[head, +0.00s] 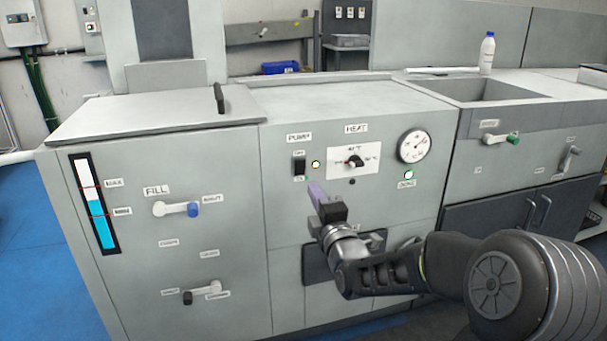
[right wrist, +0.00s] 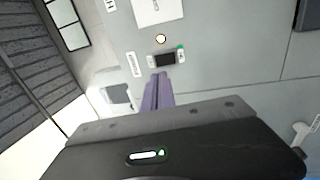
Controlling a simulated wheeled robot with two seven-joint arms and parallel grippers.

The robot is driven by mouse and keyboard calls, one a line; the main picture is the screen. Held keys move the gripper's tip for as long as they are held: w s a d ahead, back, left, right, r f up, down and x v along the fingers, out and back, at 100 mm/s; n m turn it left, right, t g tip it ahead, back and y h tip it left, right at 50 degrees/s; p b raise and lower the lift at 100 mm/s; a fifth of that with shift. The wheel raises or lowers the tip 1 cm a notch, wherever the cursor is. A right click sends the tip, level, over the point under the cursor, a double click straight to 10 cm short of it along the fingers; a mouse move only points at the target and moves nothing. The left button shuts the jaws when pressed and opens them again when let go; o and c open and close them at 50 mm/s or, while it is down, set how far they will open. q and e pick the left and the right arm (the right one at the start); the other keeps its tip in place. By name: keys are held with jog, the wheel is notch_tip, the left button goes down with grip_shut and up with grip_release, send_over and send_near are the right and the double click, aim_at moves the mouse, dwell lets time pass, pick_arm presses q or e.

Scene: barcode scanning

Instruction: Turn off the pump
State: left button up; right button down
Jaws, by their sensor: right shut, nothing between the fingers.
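The pump switch (head: 299,166) is a black rocker on the grey machine front, under the PUMP label and between the OFF and ON labels. A small lamp (head: 316,164) to its right is lit pale yellow. In the right wrist view the switch (right wrist: 165,59) is just beyond my fingertips, with the lamp (right wrist: 161,39) glowing beside it. My right gripper (head: 315,187) has purple fingers, shut and empty, just below and right of the switch. The fingers also show in the right wrist view (right wrist: 158,90). Contact with the switch cannot be told. My left gripper is not in view.
Right of the switch are the heat knob (head: 354,162), a round gauge (head: 414,146) and a green-lit DONE lamp (head: 408,175). A fill valve (head: 176,209) and level gauge (head: 95,203) are at left. A sink (head: 485,90) and bottle (head: 487,54) are at right.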

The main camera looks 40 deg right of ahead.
aim_at(300, 162)
jog(key=b+x, duration=0.2)
jog(key=x, duration=0.7)
jog(key=shift+w+d, duration=0.1)
jog(key=shift+w, duration=0.1)
jog(key=r+p, duration=0.1)
jog(key=p, duration=0.1)
jog(key=r+g+p, duration=0.1)
jog(key=p, duration=0.1)
jog(key=shift+w+d, duration=0.1)
jog(key=shift+w, duration=0.15)
jog(key=shift+f, duration=0.5)
